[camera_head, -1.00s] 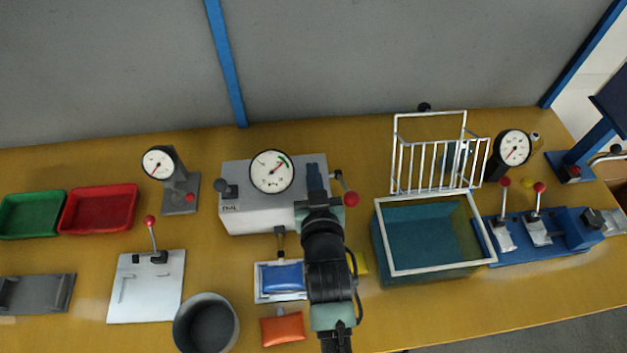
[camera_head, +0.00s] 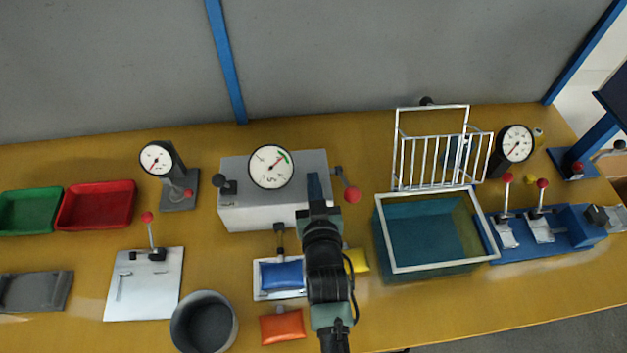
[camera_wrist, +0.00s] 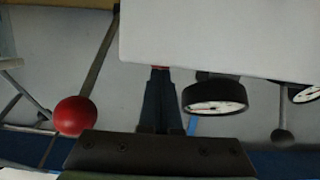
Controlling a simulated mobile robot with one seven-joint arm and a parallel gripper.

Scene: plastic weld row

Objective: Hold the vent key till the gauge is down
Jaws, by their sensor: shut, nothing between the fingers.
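The grey box (camera_head: 262,212) stands mid-bench with a round white gauge (camera_head: 271,166) on top. Its needle points to the upper right, near a green arc; the figures are too small to read. My gripper (camera_head: 314,182) is shut and empty at the box's right part, right of the gauge. In the wrist view the shut fingers (camera_wrist: 160,102) point to a small red piece (camera_wrist: 160,68) at the box's edge, possibly the vent key. I cannot tell whether they touch it. The gauge (camera_wrist: 215,98) shows beside the fingers. In the head view my gripper hides that spot.
A red-knobbed lever (camera_head: 351,194) sits close right of my gripper, a dark-knobbed lever (camera_head: 226,186) at the box's left. A blue pouch (camera_head: 282,275) and orange pouch (camera_head: 283,326) lie in front. A white-rimmed tank (camera_head: 388,237) and wire basket (camera_head: 432,160) stand to the right.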

